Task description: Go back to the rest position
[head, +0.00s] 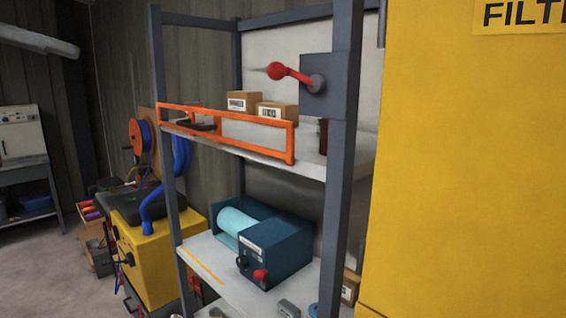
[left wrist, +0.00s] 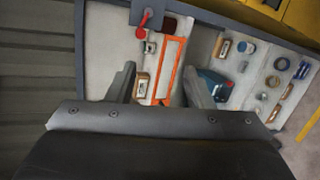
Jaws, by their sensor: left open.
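My left gripper (left wrist: 159,70) shows in the left wrist view, with its two dark fingers spread apart and nothing between them. Beyond the fingers is the shelf rack with an orange guard rail (left wrist: 170,62) and a small carton (left wrist: 141,86). A grey box with a red-knobbed lever (left wrist: 143,24) is at the top of that view. Neither gripper shows in the head view, and my right gripper is in no view.
In the head view, the grey shelf rack (head: 342,130) stands close in front. Its upper shelf holds cartons (head: 243,102); its lower shelf holds a teal machine (head: 275,250). A large yellow cabinet (head: 470,170) fills the right. Open floor (head: 40,265) shows at left.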

